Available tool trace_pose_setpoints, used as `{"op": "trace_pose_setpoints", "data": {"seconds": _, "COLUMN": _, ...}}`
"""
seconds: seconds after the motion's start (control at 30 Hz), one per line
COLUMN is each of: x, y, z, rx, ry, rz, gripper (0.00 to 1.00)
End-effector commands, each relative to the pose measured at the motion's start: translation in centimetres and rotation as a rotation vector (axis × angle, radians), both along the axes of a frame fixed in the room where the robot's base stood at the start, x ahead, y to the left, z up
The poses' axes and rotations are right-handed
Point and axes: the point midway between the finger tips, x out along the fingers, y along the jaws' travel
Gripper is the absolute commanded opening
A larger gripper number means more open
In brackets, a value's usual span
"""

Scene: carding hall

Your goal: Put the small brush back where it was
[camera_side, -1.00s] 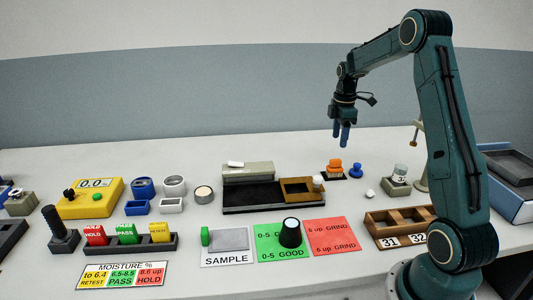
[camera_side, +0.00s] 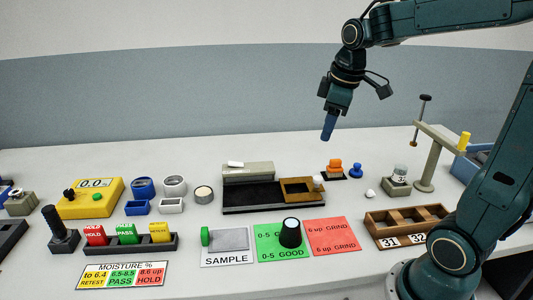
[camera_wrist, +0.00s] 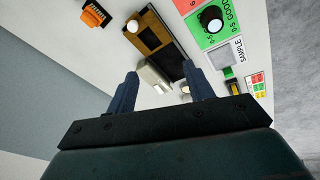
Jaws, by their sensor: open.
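I cannot tell for sure which thing is the small brush. An orange piece on a dark base (camera_side: 334,165) stands at the back of the table, beside a blue knob (camera_side: 356,170); the orange piece also shows in the wrist view (camera_wrist: 95,13). A green upright piece (camera_side: 205,236) stands at the left edge of the grey SAMPLE plate (camera_side: 228,240). My gripper (camera_side: 328,130) hangs high above the back of the table, apart from everything. In the wrist view my gripper (camera_wrist: 160,75) has its fingers spread with nothing between them.
A black tray with a grey block (camera_side: 248,172) and a wooden frame (camera_side: 297,190) lies mid-table. A grey stand (camera_side: 432,160) with a rod and yellow piece rises at right. A black knob (camera_side: 290,233) stands on the green card. A wooden box (camera_side: 380,229) is front right.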

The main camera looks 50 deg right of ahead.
Motion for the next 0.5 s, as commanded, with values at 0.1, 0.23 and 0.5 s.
{"op": "trace_pose_setpoints", "data": {"seconds": 0.1, "x": -2.1, "y": 2.7, "z": 0.7, "rx": 0.018, "ry": -0.049, "rz": -0.047, "gripper": 0.52}}
{"op": "trace_pose_setpoints", "data": {"seconds": 0.23, "x": -4.4, "y": 5.1, "z": 1.0, "rx": 0.045, "ry": -0.098, "rz": -0.104, "gripper": 0.52}}
{"op": "trace_pose_setpoints", "data": {"seconds": 0.5, "x": -9.4, "y": 8.9, "z": 0.4, "rx": 0.128, "ry": -0.191, "rz": -0.219, "gripper": 0.52}}
